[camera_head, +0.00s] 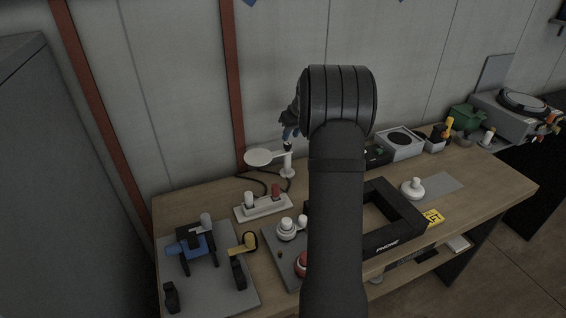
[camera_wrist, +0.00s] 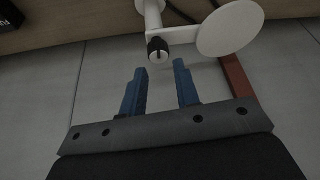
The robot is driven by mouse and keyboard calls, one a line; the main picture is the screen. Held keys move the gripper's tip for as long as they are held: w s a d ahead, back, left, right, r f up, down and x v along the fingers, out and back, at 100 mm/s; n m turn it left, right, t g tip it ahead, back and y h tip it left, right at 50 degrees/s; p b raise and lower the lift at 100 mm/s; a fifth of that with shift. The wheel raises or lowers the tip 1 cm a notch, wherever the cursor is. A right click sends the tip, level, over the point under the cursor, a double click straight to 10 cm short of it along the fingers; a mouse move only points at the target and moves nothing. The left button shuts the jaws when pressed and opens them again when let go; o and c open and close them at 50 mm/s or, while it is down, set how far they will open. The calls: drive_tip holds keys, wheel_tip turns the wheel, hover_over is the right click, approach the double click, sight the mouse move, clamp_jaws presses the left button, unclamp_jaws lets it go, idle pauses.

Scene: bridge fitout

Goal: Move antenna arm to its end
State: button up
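The antenna is a white post (camera_head: 288,168) at the back of the workbench, with a side arm that carries a flat white disc (camera_head: 262,157) to the left. In the wrist view the disc (camera_wrist: 231,28) is at the upper right, and a dark-tipped knob (camera_wrist: 158,48) stands where the antenna arm (camera_wrist: 182,36) joins the post. My gripper (camera_head: 290,133) is just above the knob in the head view, partly hidden behind my arm. In the wrist view the two blue fingers of my gripper (camera_wrist: 159,75) are apart, empty, with the knob just beyond their tips.
A power strip (camera_head: 264,207) with two plugs and dark cables lies in front of the antenna. A grey panel (camera_head: 215,292) with a blue clamp is at left. A black frame (camera_head: 405,222) and a white knobbed disc (camera_head: 413,189) lie to the right. The wall is close behind.

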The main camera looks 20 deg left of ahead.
sight(269, 162)
drive_tip(key=s+f+m+g+y, duration=0.1)
drive_tip(key=s+f+y, duration=0.1)
drive_tip(key=s+a+f+m+g+y, duration=0.1)
drive_tip(key=s+m+y, duration=0.1)
drive_tip(key=y, duration=0.1)
drive_tip(key=s+f+m+g+y, duration=0.1)
drive_tip(key=s+f+m+y, duration=0.1)
drive_tip(key=s, duration=0.1)
drive_tip(key=shift+a+f, duration=0.25)
drive_tip(key=shift+f, duration=0.1)
drive_tip(key=shift+s+f+m+y, duration=0.3)
drive_tip(key=shift+m+y, duration=0.4)
drive_tip(key=shift+y, duration=0.1)
drive_tip(key=shift+s+d+f+m+y, duration=0.15)
drive_tip(key=shift+f+m+y, duration=0.1)
drive_tip(key=shift+m+y, duration=0.45)
drive_tip(key=w+d+f+m+t+y, duration=0.25)
drive_tip(key=d+m+t, duration=0.25)
drive_tip(key=m+t, duration=0.3)
drive_tip(key=s+x, duration=0.1)
drive_tip(key=x, duration=1)
drive_tip(key=shift+w+a+g, duration=0.2)
drive_tip(key=shift+a+g, duration=0.1)
drive_tip(key=shift+a, duration=0.2)
